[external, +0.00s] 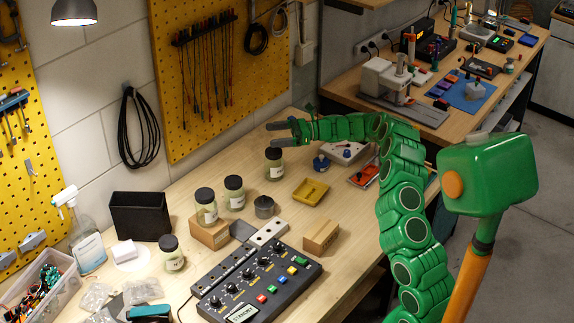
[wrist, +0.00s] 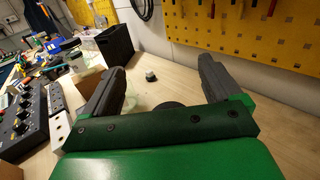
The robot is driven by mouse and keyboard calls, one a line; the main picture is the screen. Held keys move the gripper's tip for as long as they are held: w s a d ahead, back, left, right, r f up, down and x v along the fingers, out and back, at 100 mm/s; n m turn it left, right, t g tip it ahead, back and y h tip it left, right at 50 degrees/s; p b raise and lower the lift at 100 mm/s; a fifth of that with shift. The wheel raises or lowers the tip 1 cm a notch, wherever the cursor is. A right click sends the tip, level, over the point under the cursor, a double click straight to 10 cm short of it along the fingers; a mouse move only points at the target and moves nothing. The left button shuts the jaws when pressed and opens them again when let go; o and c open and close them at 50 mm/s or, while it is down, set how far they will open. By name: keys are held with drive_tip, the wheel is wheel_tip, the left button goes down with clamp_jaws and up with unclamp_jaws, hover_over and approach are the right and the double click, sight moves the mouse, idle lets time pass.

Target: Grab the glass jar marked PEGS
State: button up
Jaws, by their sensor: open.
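Several glass jars with dark lids stand on the bench in the external view. One jar (external: 274,165) stands by itself, nearest my gripper. My gripper (external: 277,134) is open and empty, above and close to the nearest jar. In the wrist view a dark round lid (wrist: 170,104) shows between the fingers, partly hidden by the gripper body.
A yellow tray (external: 311,191), a grey cylinder (external: 264,207) and a cardboard block (external: 321,235) lie in front of the nearest jar. A black control box (external: 257,284) fills the front. A black bin (external: 141,215) stands by the wall. A pegboard (external: 205,70) rises behind.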

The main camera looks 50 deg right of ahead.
sight(266, 152)
drive_tip(key=shift+f, duration=1.5)
wheel_tip(266, 152, down, 4)
drive_tip(key=shift+f, duration=0.1)
drive_tip(key=shift+x, duration=1.5)
drive_tip(key=shift+c, duration=0.4)
drive_tip(key=c, duration=1.5)
